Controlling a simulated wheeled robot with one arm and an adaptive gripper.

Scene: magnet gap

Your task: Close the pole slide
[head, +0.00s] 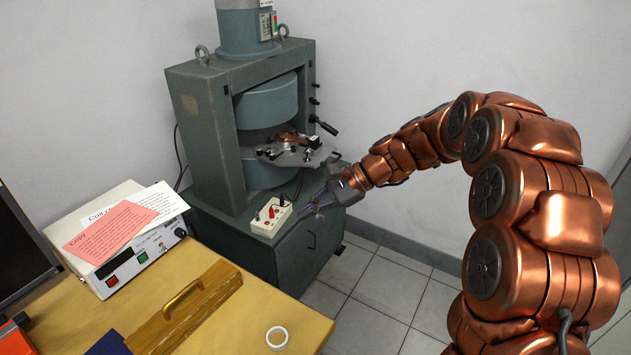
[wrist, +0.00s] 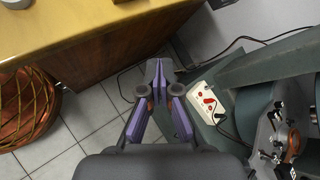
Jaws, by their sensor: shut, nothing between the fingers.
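A grey-green magnet frame (head: 212,130) stands against the wall, with an upper round pole (head: 266,103) and a lower one (head: 266,172). In the gap between them, a grey metal plate (head: 312,155) carries a copper-coloured disc (head: 288,139) and small dark fittings. The plate sticks out toward the right of the frame. I cannot tell which part is the pole slide. The plate's fittings also show at the right edge of the wrist view (wrist: 277,130). My gripper (head: 305,212) is shut and empty, below and in front of the plate, apart from it. Its purple fingers meet at the tips in the wrist view (wrist: 160,68).
A white box with red and black terminals (head: 271,217) sits on the cabinet (head: 302,258), just left of my gripper. The wooden desk (head: 245,310) holds a white instrument (head: 122,273) with papers, a wooden block with a handle (head: 190,305) and a white ring (head: 277,338). Tiled floor is clear.

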